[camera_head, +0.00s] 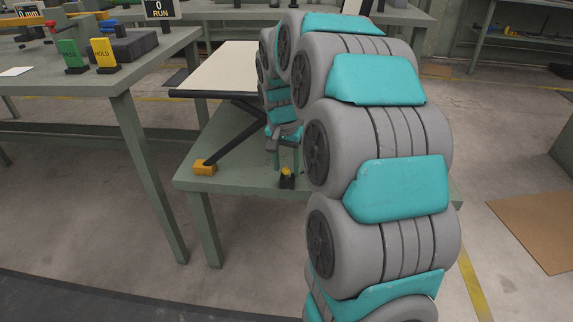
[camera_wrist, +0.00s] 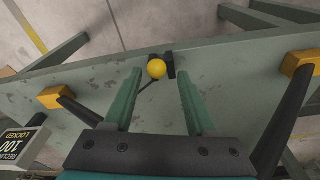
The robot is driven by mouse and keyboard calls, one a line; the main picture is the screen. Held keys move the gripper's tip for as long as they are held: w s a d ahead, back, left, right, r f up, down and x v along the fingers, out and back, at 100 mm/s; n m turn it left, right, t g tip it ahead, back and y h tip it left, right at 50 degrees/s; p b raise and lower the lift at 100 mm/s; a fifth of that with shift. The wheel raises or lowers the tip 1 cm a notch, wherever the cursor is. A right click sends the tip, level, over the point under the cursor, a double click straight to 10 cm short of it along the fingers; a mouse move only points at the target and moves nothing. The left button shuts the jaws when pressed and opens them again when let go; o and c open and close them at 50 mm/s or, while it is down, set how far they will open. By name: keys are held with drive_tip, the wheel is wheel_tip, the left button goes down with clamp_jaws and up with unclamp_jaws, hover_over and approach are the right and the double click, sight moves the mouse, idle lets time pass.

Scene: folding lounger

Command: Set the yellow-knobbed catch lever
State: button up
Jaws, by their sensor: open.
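The catch lever's round yellow knob (camera_wrist: 157,69) shows in the wrist view near the table's edge, on a thin dark lever beside a black bracket (camera_wrist: 169,66). In the head view the knob (camera_head: 287,171) sits just above its dark base (camera_head: 287,184) on the green table. My gripper (camera_wrist: 160,77) is open, its two green fingers on either side of the knob in the picture, nearer the left one. I cannot tell whether they reach its height. In the head view my gripper (camera_head: 286,160) points down above the knob. Nothing is held.
The lounger's cream panel (camera_head: 220,72) rests above dark struts (camera_head: 232,135). Yellow blocks (camera_wrist: 54,97) (camera_wrist: 300,63) sit at the strut ends on both sides. A sign reading "100 LOCKED" (camera_wrist: 22,147) stands at lower left. Another table (camera_head: 95,75) carries green and yellow tags.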

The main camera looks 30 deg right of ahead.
drive_tip(key=r, duration=0.7)
drive_tip(key=shift+s+a+r, duration=0.4)
